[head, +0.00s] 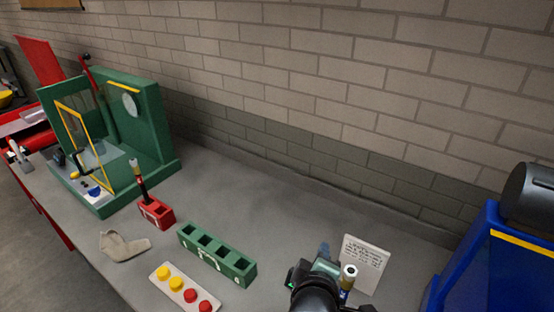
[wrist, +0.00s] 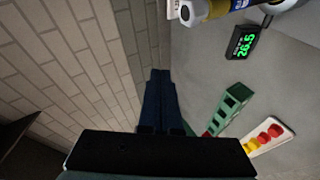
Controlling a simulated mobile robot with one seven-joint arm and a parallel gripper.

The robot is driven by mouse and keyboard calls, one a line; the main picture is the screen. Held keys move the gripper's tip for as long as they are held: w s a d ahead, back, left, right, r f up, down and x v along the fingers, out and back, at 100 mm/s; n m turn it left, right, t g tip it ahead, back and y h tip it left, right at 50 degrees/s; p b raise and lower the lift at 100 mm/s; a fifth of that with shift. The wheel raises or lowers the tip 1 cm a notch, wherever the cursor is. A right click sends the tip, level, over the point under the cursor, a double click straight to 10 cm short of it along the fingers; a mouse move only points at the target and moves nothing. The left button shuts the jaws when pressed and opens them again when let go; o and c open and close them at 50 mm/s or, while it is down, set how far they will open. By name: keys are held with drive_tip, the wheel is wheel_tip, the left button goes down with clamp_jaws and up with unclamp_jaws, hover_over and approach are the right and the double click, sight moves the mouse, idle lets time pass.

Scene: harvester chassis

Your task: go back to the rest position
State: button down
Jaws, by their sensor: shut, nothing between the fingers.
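My gripper (head: 324,248) is at the lower middle of the head view, seen past my dark arm, in front of a white card with writing. In the wrist view the two dark blue fingers of my gripper (wrist: 158,75) lie together with nothing between them. The fingertips appear clear of the bench objects. My wrist hides part of the bench below it.
A green slotted block (head: 217,254), red block (head: 157,213) with an upright tool, button strip (head: 185,289) and beige piece (head: 124,246) lie on the grey bench. A green machine (head: 147,130) stands left, a blue one (head: 490,265) right. The wall (head: 350,70) is behind.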

drive_tip(key=s+a+r+m+t+y+b, duration=0.1)
drive_tip(key=a+r+m+t+y, duration=0.3)
drive_tip(key=r, duration=0.9)
drive_tip(key=a+r+m+t+h+b, duration=0.15)
drive_tip(key=a+r+m, duration=0.5)
drive_tip(key=r, duration=0.75)
drive_tip(key=s+d+r+t+b, duration=0.1)
drive_tip(key=s+r+t, duration=0.4)
drive_tip(key=r, duration=0.3)
drive_tip(key=s+r+m+t+b, duration=0.1)
drive_tip(key=s+r+t+b, duration=0.1)
drive_tip(key=s+r+t, duration=0.2)
drive_tip(key=s+r, duration=0.3)
drive_tip(key=r, duration=0.1)
drive_tip(key=shift+s+d+r+t+y, duration=0.3)
drive_tip(key=shift+d+t+y, duration=0.05)
